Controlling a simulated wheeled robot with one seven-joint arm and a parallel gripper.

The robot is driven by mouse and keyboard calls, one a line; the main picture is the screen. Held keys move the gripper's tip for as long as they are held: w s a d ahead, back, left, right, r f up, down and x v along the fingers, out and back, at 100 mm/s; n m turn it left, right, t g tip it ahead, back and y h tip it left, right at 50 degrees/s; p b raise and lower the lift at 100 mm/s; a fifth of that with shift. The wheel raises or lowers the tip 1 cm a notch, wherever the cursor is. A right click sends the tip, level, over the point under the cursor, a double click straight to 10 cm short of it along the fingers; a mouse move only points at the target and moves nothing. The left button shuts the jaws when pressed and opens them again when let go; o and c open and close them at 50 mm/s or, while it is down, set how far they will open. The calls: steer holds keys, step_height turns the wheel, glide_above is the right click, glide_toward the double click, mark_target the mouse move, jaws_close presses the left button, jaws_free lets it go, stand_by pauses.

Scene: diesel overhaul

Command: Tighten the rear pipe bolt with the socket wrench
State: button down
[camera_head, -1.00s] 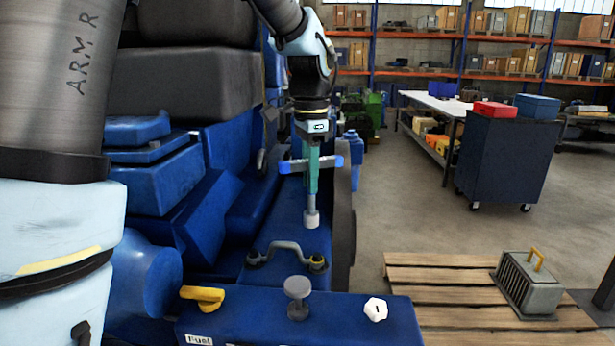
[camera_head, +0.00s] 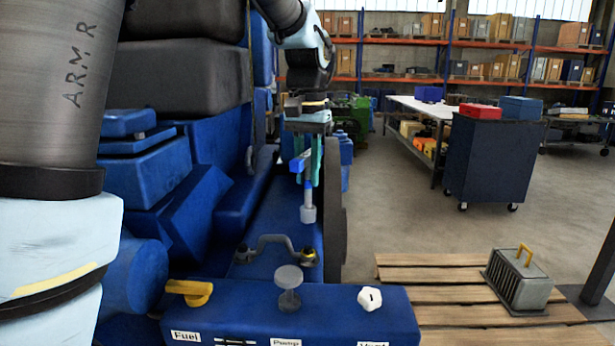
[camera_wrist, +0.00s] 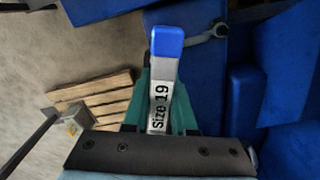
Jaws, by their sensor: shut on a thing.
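My gripper (camera_head: 308,178) points down with its teal fingers shut on the socket wrench. The wrench has a blue-ended handle (camera_head: 298,163) and a grey socket (camera_head: 308,213) hanging below. In the wrist view its handle (camera_wrist: 167,60) reads "Size 19". The small grey pipe (camera_head: 275,240) bridges the blue engine top below. A bolt spot shows at its right end (camera_head: 308,256), with yellow around it, and another at its left end (camera_head: 245,255). The socket is above the right end with a gap between. Which end is the rear one I cannot tell.
In front lies a blue panel (camera_head: 340,333) with a yellow lever (camera_head: 190,291), a grey round knob (camera_head: 289,277) and a white knob (camera_head: 370,298). Blue engine blocks stand close on the left. A pallet (camera_head: 440,310) bears a grey box with a yellow handle (camera_head: 520,278).

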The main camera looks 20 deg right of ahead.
mark_target(310, 207)
steer(key=n, duration=0.2)
steer(key=f+n+b, duration=0.1)
steer(key=n, duration=0.1)
steer(key=shift+d+n, duration=0.1)
steer(key=shift+n, duration=0.2)
steer(key=n, duration=0.2)
steer(key=n+b, duration=0.2)
steer(key=n, duration=0.1)
steer(key=shift+f+n, duration=0.3)
steer(key=shift+f, duration=0.05)
steer(key=shift+r+n+p, duration=0.25)
steer(key=shift+n+p, duration=0.05)
steer(key=shift+n, duration=0.4)
steer(key=n+p, duration=0.1)
steer(key=n, duration=0.1)
steer(key=shift+f+n, duration=0.15)
steer(key=shift+n, duration=0.25)
steer(key=n+p, duration=0.2)
steer(key=n, duration=0.1)
steer(key=f+n+p, duration=0.1)
steer(key=n+p, duration=0.1)
steer(key=n, duration=0.2)
steer(key=shift+d+p, duration=0.15)
steer(key=shift+p, duration=0.15)
steer(key=shift+w+f+b, duration=0.1)
steer(key=shift+f+b, duration=0.7)
steer(key=shift+f, duration=1.05)
